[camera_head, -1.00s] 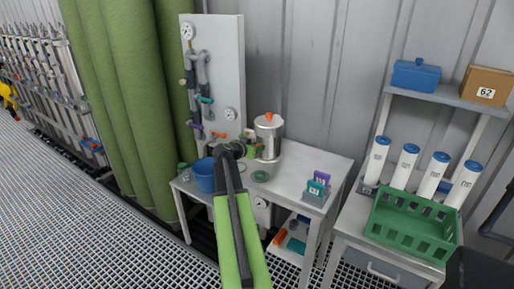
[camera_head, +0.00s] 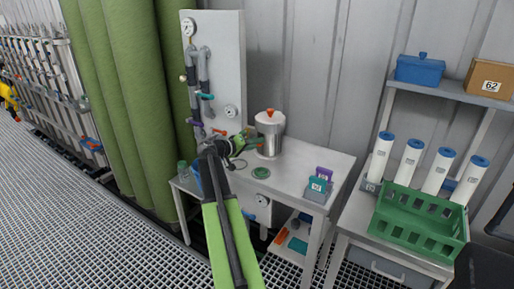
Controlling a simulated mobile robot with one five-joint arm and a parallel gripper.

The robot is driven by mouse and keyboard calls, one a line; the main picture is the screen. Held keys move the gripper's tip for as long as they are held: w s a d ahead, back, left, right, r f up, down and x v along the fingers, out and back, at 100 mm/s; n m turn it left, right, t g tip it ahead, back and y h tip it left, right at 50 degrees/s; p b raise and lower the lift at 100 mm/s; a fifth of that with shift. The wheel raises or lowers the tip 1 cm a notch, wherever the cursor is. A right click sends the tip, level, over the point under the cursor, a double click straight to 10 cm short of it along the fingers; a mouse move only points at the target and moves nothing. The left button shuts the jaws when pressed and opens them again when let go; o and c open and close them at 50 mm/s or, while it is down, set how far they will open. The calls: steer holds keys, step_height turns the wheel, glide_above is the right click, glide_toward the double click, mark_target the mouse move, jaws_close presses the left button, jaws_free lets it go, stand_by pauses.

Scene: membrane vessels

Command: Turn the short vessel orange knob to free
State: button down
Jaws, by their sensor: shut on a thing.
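The short metal vessel (camera_head: 270,138) stands upright on the bench, with an orange knob (camera_head: 269,113) on top of its lid. My gripper (camera_head: 244,141) is at the vessel's left side, below the lid, and apart from the top knob. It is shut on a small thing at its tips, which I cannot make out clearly. Small orange parts show close to the tips, partly hidden by my gripper. My green arm reaches up to it from the bottom of the view.
A grey panel (camera_head: 218,85) with pipes and gauges stands behind left. A blue bucket (camera_head: 196,179) is partly hidden by my arm. A green disc (camera_head: 261,172) lies in front of the vessel. A card holder (camera_head: 318,188) stands at the bench's right, a green crate (camera_head: 417,222) beyond.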

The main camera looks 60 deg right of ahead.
steer(key=shift+f+n+g+h+b, duration=0.35)
steer(key=shift+n+g+b, duration=0.25)
steer(key=shift+n+b, duration=1.05)
steer(key=shift+n, duration=0.25)
steer(key=shift+r+g+h, duration=0.1)
steer(key=shift+g+h, duration=0.15)
steer(key=shift+g, duration=0.05)
steer(key=c, duration=1.1)
jaws_free()
steer(key=shift+w, duration=0.1)
steer(key=shift+a, duration=0.1)
steer(key=p+v, duration=0.1)
steer(key=v, duration=1.6)
steer(key=shift+a, duration=0.15)
